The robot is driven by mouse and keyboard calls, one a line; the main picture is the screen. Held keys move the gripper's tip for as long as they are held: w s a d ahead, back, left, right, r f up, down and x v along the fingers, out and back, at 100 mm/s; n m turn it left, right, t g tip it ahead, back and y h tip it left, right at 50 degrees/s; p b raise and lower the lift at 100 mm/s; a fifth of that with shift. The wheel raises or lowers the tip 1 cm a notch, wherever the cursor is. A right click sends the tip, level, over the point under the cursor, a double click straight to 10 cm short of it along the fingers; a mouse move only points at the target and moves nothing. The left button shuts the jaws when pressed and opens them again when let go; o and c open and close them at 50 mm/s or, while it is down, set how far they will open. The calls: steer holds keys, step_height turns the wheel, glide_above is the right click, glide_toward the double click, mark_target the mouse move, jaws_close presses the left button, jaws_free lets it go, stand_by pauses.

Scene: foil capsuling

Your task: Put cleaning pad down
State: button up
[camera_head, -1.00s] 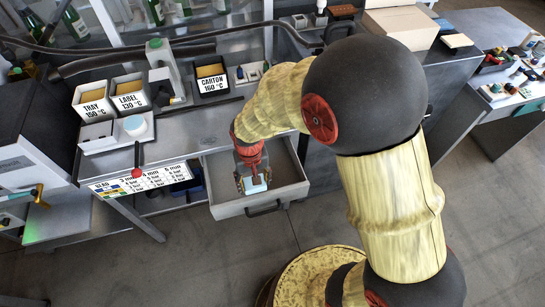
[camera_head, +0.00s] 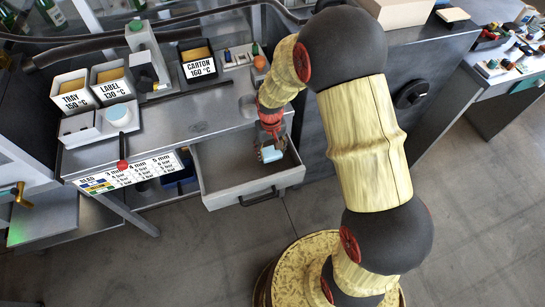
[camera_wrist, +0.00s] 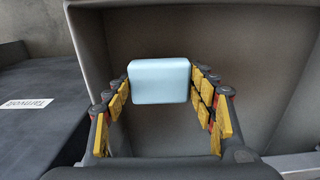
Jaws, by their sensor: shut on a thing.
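The cleaning pad (camera_head: 271,154) is a small pale blue block with rounded edges. It also shows in the wrist view (camera_wrist: 160,81), between the yellow-padded fingers of my gripper (camera_wrist: 160,90). My gripper (camera_head: 270,150) is shut on the pad, with a finger on either side. In the head view the gripper and pad are over the right part of the open grey drawer (camera_head: 222,199). In the wrist view the drawer's brown-grey inside lies behind the pad. I cannot tell whether the pad touches the drawer floor.
The bench above the drawer holds the tray bin (camera_head: 71,92), label bin (camera_head: 112,83), carton bin (camera_head: 198,64) and a white device with a round pale-blue top (camera_head: 117,113). A red knob (camera_head: 122,165) sticks out at the front edge. The drawer's left part looks empty.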

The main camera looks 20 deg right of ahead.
mark_target(273, 156)
steer(key=shift+w+d+f, duration=0.1)
steer(key=shift+d+f, duration=0.05)
steer(key=shift+f, duration=0.15)
steer(key=shift+w+d+f+b, duration=0.1)
steer(key=shift+f+b, duration=0.4)
steer(key=shift+f, duration=0.35)
steer(key=shift+w+d+f+b, duration=0.1)
steer(key=shift+f+b, duration=0.35)
steer(key=shift+f, duration=0.4)
steer(key=shift+f, duration=0.2)
steer(key=o, duration=1.1)
steer(key=shift+r, duration=0.15)
